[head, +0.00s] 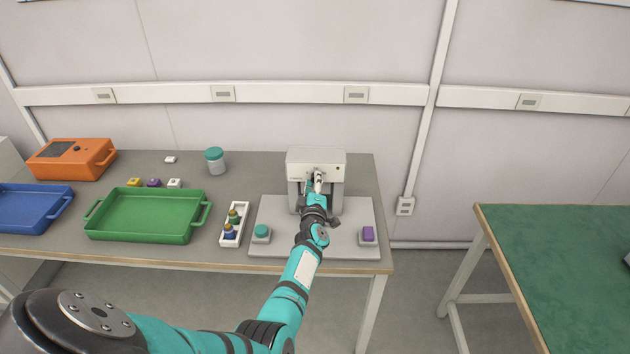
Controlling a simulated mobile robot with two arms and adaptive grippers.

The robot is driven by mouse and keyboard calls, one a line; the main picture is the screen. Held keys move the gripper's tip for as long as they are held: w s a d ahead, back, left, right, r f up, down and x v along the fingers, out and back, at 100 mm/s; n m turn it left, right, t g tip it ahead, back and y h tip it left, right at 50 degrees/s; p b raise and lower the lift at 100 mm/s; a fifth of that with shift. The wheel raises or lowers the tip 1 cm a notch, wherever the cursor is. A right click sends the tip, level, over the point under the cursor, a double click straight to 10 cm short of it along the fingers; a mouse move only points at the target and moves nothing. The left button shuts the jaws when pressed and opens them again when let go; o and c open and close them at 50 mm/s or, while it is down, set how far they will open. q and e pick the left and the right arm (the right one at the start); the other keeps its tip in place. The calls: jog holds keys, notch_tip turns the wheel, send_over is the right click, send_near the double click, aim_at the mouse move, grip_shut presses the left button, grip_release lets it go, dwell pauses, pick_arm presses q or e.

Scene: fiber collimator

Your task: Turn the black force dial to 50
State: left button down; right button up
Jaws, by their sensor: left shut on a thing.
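A light grey press-like device (303,160) stands on a grey base plate (280,248) at the right part of the grey table. My left arm reaches in from the lower left, and my left gripper (318,180) is at the front face of the device. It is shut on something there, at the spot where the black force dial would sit. The dial itself is hidden behind the gripper, so its setting cannot be read. My right gripper is not in view.
A teal-topped block (262,232) and a purple block (368,233) flank my arm on the base plate. To the left are a white tray (224,240), a green tray (145,232), a blue tray (35,228), a teal-lidded jar (215,162) and an orange case (85,160).

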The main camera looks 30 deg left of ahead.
pick_arm(q)
jog(key=shift+f+m+p, duration=0.1)
jog(key=shift+m+p, duration=1.05)
jog(key=shift+m, duration=6.35)
jog(key=c, duration=1)
grip_release()
jog(key=shift+c, duration=0.2)
notch_tip(320, 180, up, 10)
